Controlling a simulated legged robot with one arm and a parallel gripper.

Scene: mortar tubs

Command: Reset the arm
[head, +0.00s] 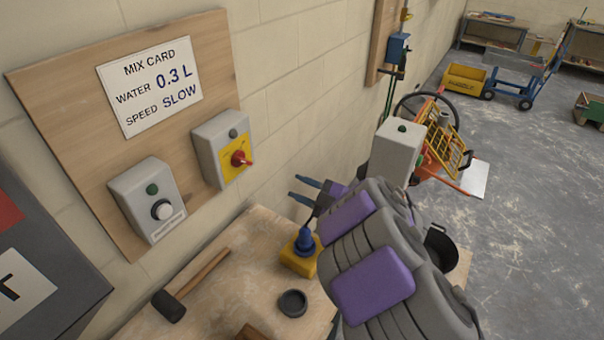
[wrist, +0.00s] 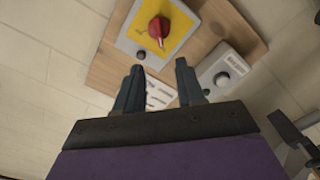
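My gripper (head: 308,190) is in front of the wall, to the right of the wooden control board, above the workbench. Its two blue-grey fingers point left toward the wall. In the wrist view my gripper (wrist: 160,86) shows its fingers spread apart with nothing between them. My grey and purple arm fills the lower middle of the head view and hides part of the bench.
The wooden board (head: 60,95) carries a mix card (head: 150,85), a box with a red switch (head: 238,158) and a box with a knob (head: 161,209). On the bench (head: 240,260) are a mallet (head: 170,306), a yellow block (head: 298,262) and a dark ring (head: 292,303).

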